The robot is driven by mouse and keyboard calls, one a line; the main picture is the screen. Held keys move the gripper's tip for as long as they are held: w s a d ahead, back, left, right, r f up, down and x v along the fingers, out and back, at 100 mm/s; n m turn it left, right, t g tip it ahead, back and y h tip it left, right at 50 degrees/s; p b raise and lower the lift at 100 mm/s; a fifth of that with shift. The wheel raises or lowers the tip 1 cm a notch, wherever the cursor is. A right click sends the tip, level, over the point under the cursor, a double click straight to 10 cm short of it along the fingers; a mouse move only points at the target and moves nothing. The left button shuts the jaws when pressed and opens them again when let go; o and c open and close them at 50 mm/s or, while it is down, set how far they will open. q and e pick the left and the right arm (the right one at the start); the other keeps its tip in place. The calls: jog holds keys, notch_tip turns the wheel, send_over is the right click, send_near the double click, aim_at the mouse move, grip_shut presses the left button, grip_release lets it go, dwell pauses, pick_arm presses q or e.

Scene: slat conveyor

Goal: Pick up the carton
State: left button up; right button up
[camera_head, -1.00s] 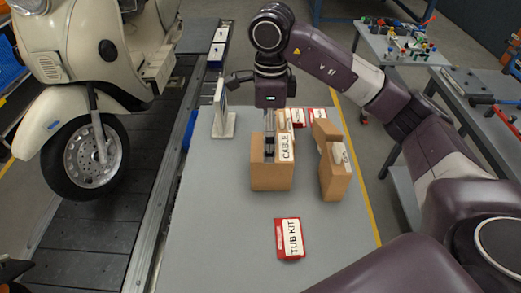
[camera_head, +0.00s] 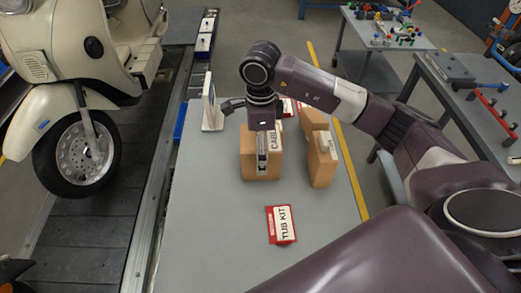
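The brown carton with a white label reading CABL and a hidden last letter (camera_head: 275,165) stands upright on the grey table. My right gripper (camera_head: 262,158) points straight down at this carton. A finger shows against the carton's near face. The other finger is hidden, so I cannot tell whether the grip is closed on it. The carton appears to rest on the table. A second brown carton (camera_head: 321,165) stands to its right, apart from it. My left gripper is not in view.
A red and white TUB KIT box (camera_head: 281,225) lies nearer on the table (camera_head: 210,240). More red and white boxes (camera_head: 287,106) are partly hidden behind the carton. A white stand (camera_head: 210,105) is at the back left. A scooter (camera_head: 75,110) stands on the conveyor at left.

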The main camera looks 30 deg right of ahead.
jog(key=c, duration=1.5)
jog(key=shift+o, duration=0.2)
jog(key=shift+r, duration=0.1)
